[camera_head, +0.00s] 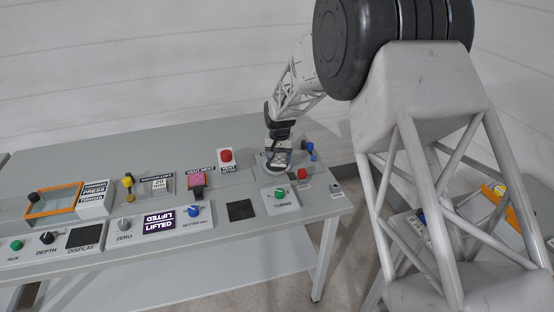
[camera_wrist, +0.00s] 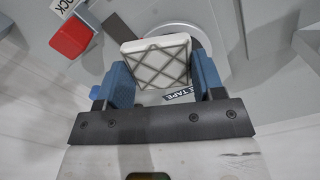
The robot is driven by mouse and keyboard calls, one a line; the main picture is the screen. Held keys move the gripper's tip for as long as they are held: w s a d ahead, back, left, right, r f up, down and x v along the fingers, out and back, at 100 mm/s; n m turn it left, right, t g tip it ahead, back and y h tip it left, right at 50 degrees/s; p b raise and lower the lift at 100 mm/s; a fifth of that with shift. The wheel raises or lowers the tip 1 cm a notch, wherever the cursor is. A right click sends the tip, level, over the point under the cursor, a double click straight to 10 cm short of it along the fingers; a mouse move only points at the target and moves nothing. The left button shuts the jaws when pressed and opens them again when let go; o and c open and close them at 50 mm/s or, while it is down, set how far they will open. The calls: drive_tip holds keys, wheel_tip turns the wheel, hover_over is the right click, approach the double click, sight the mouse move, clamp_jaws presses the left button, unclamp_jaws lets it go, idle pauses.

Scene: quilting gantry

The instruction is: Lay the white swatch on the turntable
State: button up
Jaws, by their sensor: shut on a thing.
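The white swatch (camera_wrist: 158,64), a pale quilted square with grey crossing lines, sits between the two blue fingers of my gripper (camera_wrist: 162,75) in the wrist view. The fingers are shut on its sides. In the head view my gripper (camera_head: 278,150) is low over the right part of the bench. A pale round disc, apparently the turntable (camera_wrist: 172,29), lies beyond the swatch in the wrist view and is partly hidden by it. In the head view the disc (camera_head: 271,172) shows just under my gripper. I cannot tell whether the swatch touches it.
A red button (camera_head: 226,155) stands left of my gripper, beside a pink pad (camera_head: 197,178). A red knob (camera_head: 302,174) and a blue-topped lever (camera_head: 310,147) stand close on the right. Control panels (camera_head: 158,226) line the bench's front. An orange-framed tray (camera_head: 52,202) is far left.

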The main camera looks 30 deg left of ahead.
sight(277, 158)
drive_tip(key=shift+w+a+f, duration=0.2)
drive_tip(key=shift+w+a, duration=1.1)
drive_tip(key=shift+w, duration=0.3)
drive_tip(key=shift+f, duration=1.75)
drive_tip(key=shift+f, duration=0.1)
drive_tip(key=o, duration=0.9)
wheel_tip(277, 158, up, 12)
drive_tip(key=shift+r, duration=0.15)
